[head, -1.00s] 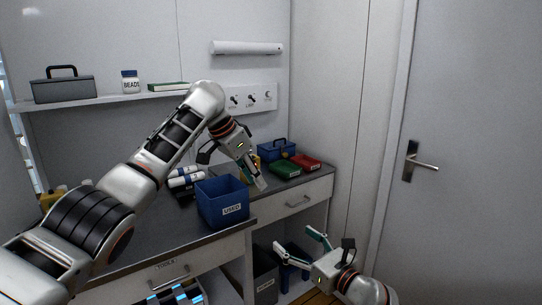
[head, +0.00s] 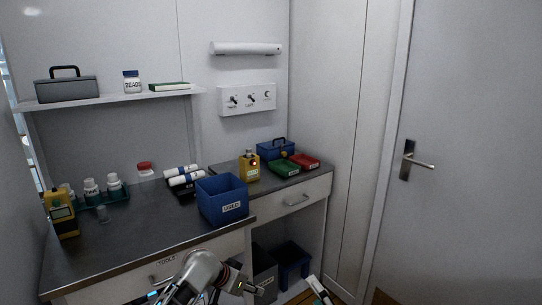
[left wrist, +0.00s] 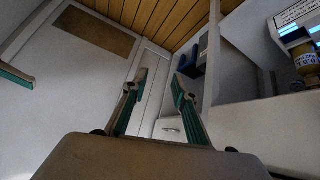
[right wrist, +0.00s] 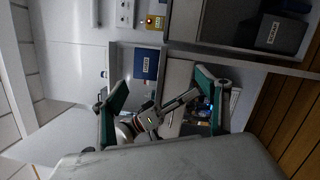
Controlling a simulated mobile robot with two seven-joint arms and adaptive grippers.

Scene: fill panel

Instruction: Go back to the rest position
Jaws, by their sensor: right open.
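My left gripper (head: 255,290) is low at the bottom edge of the head view, in front of the counter's drawers. In the left wrist view its two fingers (left wrist: 160,88) stand apart with nothing between them. My right gripper (head: 318,290) shows only partly at the bottom of the head view, to the right of the left one. In the right wrist view its fingers (right wrist: 160,90) are spread wide and empty, with my left arm visible beyond them.
Dark bins (head: 292,262) stand below. A door (head: 465,150) is at right.

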